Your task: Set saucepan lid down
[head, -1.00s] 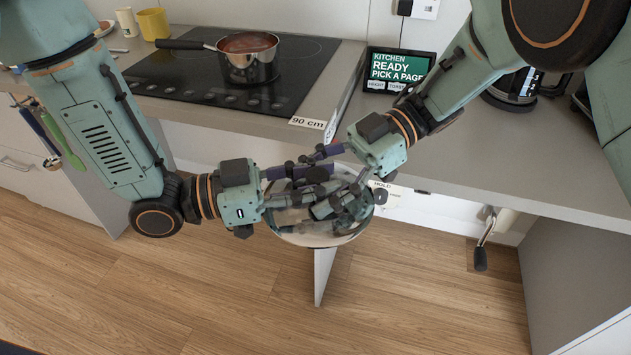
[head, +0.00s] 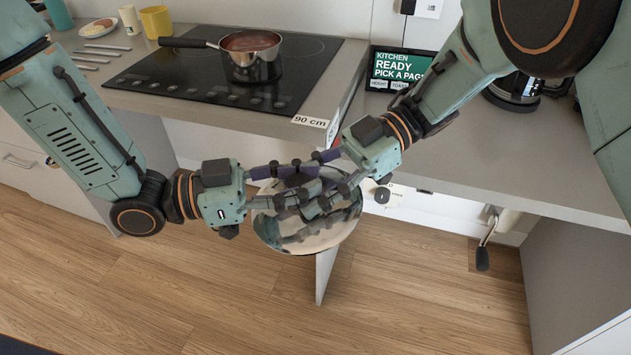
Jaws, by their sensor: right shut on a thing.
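The saucepan lid (head: 305,238), a shiny round metal disc, hangs in the air in front of the counter gap, below the counter's edge in the picture. My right gripper (head: 300,207) reaches over it from the upper right and is shut on it. My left gripper (head: 318,168) comes in from the left, its fingers crossing the lid's upper side close to the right fingers. The fingers overlap with their reflections in the lid, so I cannot tell how far the left one is open. The saucepan (head: 252,60) stands uncovered on the hob with red contents.
A screen (head: 400,68) and a coffee pot (head: 515,88) stand at the back. The right counter (head: 500,150) has bare room at its front. A crank (head: 486,240) hangs below it.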

